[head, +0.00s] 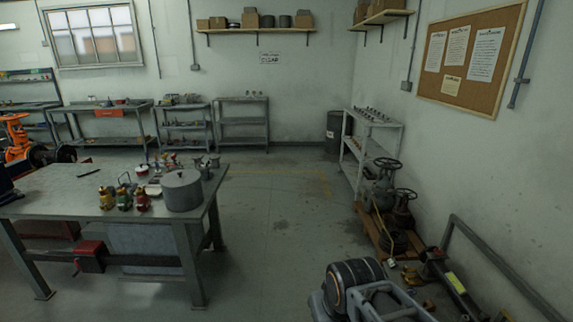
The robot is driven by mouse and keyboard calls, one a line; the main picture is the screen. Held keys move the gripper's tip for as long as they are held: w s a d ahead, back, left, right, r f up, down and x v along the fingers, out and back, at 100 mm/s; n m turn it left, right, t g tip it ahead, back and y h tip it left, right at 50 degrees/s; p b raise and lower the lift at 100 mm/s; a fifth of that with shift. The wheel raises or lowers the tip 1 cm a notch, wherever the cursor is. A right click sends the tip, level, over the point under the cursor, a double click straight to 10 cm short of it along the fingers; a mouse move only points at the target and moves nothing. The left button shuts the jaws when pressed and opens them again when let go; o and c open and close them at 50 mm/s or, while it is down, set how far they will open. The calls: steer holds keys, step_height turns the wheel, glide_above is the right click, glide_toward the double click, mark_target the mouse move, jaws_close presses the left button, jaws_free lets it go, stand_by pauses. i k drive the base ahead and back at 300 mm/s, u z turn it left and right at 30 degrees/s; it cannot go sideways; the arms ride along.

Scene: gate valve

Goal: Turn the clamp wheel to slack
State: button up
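No wheel in the head view is clearly marked as the clamp wheel. Two gate valves stand on a low wooden pallet (370,229) at the right, by the wall. The rear valve has a dark spoked handwheel (388,163) on top. The front valve has a similar, slightly lower handwheel (405,193). At the far left edge is an orange machine (15,132) with dark round parts (62,154), partly cut off by the frame. My gripper is not distinguishable in this view, and nothing is seen touching either handwheel.
A grey workbench (75,190) at the left bears a grey pot (182,190) and small coloured fittings. The middle floor (285,205) is clear.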

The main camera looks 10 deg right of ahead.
mark_target(439, 252)
steer(key=z, duration=0.15)
steer(key=i, duration=2.25)
steer(key=z, duration=0.85)
steer(key=i, duration=1.4)
steer(key=z, duration=1.8)
steer(key=i, duration=0.95)
steer(key=z, duration=0.6)
